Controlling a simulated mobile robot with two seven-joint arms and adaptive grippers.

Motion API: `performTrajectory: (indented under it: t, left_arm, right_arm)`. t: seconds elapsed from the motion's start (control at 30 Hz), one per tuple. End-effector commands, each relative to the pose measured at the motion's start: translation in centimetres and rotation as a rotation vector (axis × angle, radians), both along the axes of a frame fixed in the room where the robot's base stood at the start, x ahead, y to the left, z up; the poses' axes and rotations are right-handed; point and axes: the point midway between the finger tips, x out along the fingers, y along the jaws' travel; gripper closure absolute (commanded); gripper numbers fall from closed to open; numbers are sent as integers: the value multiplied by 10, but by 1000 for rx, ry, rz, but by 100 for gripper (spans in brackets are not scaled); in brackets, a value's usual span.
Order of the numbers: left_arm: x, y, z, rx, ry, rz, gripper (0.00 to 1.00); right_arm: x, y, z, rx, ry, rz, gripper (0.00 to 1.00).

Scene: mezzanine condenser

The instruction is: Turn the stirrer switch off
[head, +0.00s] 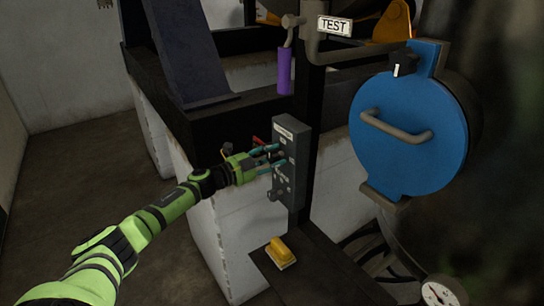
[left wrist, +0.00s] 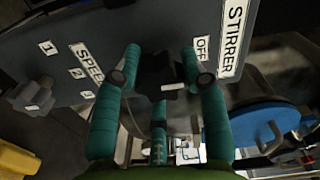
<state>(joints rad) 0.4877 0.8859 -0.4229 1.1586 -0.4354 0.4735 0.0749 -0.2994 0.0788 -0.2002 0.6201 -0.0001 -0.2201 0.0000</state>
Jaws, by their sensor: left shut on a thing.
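The grey control box (head: 291,184) stands upright on a dark post in the middle of the head view. In the left wrist view its panel (left wrist: 110,25) carries a STIRRER label (left wrist: 232,38) and an OFF mark (left wrist: 201,48). The dark stirrer switch knob (left wrist: 160,72) sits between the teal fingers of my left gripper (left wrist: 163,76), beside the OFF mark. In the head view my left gripper (head: 275,157) reaches the box from the left and is shut on the knob. The fingers partly hide the knob, and its exact setting is unclear. My right gripper is not in view.
A second knob (left wrist: 33,95) by the SPEED label (left wrist: 87,62) is close by. A purple-handled lever (head: 285,72) hangs above the box under a TEST sign (head: 333,26). A blue round hatch (head: 400,150) is at right. A yellow object (head: 280,252) lies low in front.

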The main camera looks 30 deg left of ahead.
Motion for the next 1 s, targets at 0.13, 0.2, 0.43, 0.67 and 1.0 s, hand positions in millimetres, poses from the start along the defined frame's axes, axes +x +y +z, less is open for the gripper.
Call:
performTrajectory:
  t: [0.13,0.2,0.43,0.67,1.0]
  left_arm:
    - [1,4,5,-10,-4,9,90]
    - [1,4,5,-10,-4,9,90]
    - [1,4,5,-10,-4,9,41]
    - [1,2,2,-7,-1,4,33]
    - [-14,7,-1,-5,3,3,33]
  right_arm:
    - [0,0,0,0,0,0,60]
    - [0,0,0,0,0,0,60]
    - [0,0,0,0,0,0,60]
    - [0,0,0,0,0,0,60]
    - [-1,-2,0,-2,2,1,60]
